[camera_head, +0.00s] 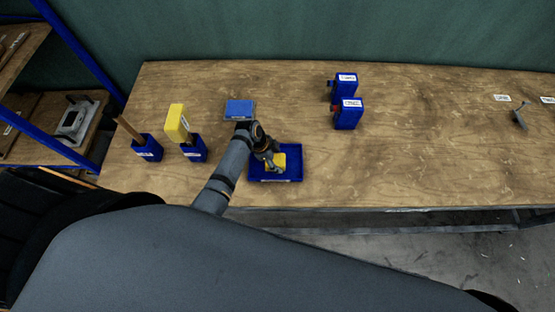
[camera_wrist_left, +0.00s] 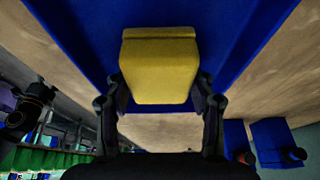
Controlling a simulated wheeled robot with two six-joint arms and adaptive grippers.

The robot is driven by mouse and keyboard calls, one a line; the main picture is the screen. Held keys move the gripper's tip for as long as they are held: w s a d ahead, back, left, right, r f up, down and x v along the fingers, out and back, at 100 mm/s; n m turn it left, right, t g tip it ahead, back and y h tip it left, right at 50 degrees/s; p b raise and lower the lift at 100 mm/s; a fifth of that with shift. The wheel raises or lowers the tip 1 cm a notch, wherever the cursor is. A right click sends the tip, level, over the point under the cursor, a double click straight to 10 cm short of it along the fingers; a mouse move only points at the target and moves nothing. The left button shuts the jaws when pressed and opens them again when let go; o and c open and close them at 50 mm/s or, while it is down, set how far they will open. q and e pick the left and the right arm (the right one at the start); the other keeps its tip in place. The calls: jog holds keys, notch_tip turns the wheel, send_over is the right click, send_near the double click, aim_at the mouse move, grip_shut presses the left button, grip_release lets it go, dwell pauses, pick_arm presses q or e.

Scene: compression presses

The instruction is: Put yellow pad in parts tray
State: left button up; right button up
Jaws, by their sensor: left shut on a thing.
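The yellow pad (camera_head: 279,161) is between the fingers of my left gripper (camera_head: 273,160), over or in the blue parts tray (camera_head: 290,176). In the left wrist view the yellow pad (camera_wrist_left: 160,68) fills the space between the two fingers of my left gripper (camera_wrist_left: 160,98), which is shut on it. The blue tray (camera_wrist_left: 225,50) spreads behind and around the pad there. I cannot tell whether the pad touches the tray's floor. My right gripper is not in view.
A blue block (camera_head: 240,109) lies behind the tray. Left of it stand two blue holders (camera_head: 148,150), (camera_head: 195,150), one with a yellow-headed tool (camera_head: 177,122). Two blue units (camera_head: 343,86), (camera_head: 347,114) stand at the back, right of the tray.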

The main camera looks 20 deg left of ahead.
pick_arm(q)
jog(key=o, duration=1.3)
jog(key=shift+o, duration=1.2)
jog(key=shift+w+f, duration=0.1)
jog(key=shift+r+p, duration=0.3)
jog(key=shift+r, duration=0.25)
jog(key=b+v, duration=0.1)
jog(key=v, duration=0.9)
jog(key=shift+a+r+b, duration=0.15)
jog(key=shift+a+b, duration=0.05)
jog(key=shift+b, duration=0.1)
jog(key=shift+a+r, duration=0.15)
jog(key=shift+r, duration=0.45)
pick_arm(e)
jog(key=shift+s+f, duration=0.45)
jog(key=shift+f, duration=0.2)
pick_arm(q)
jog(key=shift+f, duration=0.1)
